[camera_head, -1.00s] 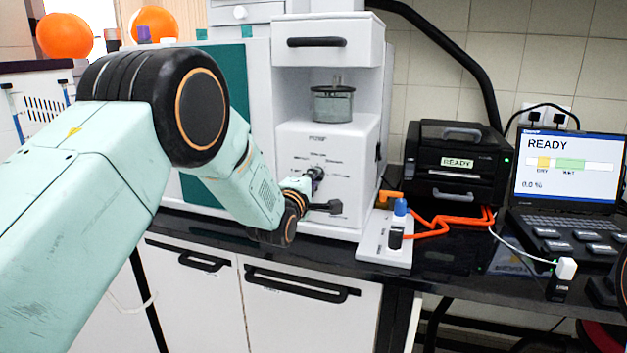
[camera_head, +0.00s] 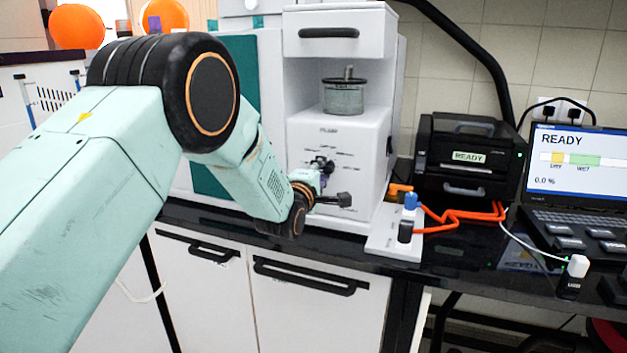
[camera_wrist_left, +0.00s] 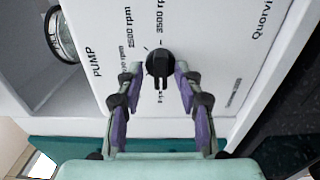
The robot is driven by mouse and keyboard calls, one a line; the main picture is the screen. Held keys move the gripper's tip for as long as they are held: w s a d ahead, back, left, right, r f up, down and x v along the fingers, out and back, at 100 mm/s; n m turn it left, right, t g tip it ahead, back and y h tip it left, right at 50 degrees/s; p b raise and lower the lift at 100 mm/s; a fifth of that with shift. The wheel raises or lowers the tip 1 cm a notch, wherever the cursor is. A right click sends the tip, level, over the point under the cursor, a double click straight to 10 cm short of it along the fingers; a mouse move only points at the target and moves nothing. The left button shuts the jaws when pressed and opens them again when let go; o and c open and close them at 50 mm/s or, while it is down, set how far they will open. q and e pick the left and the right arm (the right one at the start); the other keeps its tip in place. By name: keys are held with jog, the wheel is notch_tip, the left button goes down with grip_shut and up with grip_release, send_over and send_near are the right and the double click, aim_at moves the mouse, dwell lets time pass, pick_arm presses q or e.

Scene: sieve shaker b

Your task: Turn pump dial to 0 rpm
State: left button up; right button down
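Two short dark prongs extend from the dial downward in that view. My left gripper (camera_wrist_left: 157,88) has its purple-padded fingers apart, one on each side of the dial, with gaps visible between them and it. In the head view my left gripper (camera_head: 322,180) is at the machine's front panel (camera_head: 350,150). My right gripper is not visible.
A glass jar (camera_head: 343,96) sits in the machine's recess above the panel.

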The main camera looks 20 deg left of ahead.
pick_arm(q)
jog(key=s, duration=1.1)
jog(key=shift+s+a, duration=0.2)
jog(key=shift+a, duration=0.05)
jog(key=s+f+m+g, duration=0.5)
jog(key=s+f+m, duration=0.3)
jog(key=f, duration=0.5)
jog(key=s+f+m+g, duration=0.55)
jog(key=s+f, duration=0.45)
jog(key=f, duration=0.3)
jog(key=s+f+m+g+b, duration=0.1)
jog(key=s+f, duration=0.5)
jog(key=s, duration=0.7)
jog(key=s+f+m+g+b, duration=0.1)
jog(key=s+f+m+g, duration=0.2)
jog(key=s, duration=1.1)
notch_tip(320, 180, down, 4)
jog(key=g, duration=0.3)
jog(key=shift+s+a+f+y, duration=0.2)
jog(key=shift+s+f+y, duration=0.05)
jog(key=shift+s+y, duration=0.05)
